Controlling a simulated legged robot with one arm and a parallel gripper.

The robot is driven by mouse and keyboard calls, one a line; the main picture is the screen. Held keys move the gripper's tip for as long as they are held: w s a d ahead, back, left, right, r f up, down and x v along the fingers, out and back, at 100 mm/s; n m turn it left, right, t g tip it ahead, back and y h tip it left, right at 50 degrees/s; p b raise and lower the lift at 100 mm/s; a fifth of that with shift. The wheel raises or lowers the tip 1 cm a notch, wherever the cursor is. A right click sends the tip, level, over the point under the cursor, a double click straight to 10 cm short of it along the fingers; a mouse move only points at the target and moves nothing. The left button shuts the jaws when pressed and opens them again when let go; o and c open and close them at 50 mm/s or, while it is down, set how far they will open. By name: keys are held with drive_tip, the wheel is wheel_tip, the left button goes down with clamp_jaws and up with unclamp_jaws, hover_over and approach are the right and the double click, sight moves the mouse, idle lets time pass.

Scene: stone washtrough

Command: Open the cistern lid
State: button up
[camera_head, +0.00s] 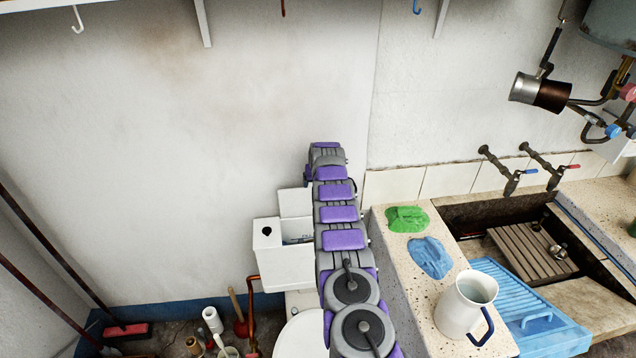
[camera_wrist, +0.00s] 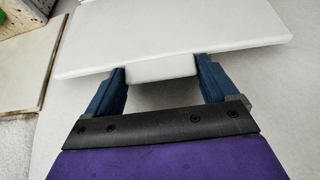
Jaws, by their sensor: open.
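The white cistern (camera_head: 284,266) stands against the wall, left of my arm in the head view. Its lid (camera_head: 295,203) appears raised, a pale panel standing up at the back, with part of the dark inside of the cistern showing below it. In the wrist view the white lid (camera_wrist: 175,35) fills the top, and a white tab (camera_wrist: 162,69) projects from its edge. My gripper (camera_wrist: 161,72) is open, with one blue finger on each side of the tab. I cannot tell whether the fingers touch it. My arm hides the gripper in the head view.
A stone washtrough (camera_head: 398,255) with a white jug (camera_head: 459,312), a green cloth (camera_head: 407,218) and a blue cloth (camera_head: 429,257) lies right of my arm. A copper-coloured pipe (camera_head: 252,295) and plunger (camera_head: 240,326) stand below the cistern.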

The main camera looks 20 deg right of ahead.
drive_tip(key=shift+o, duration=1)
drive_tip(key=p+v, duration=0.1)
drive_tip(key=v, duration=1.6)
drive_tip(key=shift+d+r, duration=0.1)
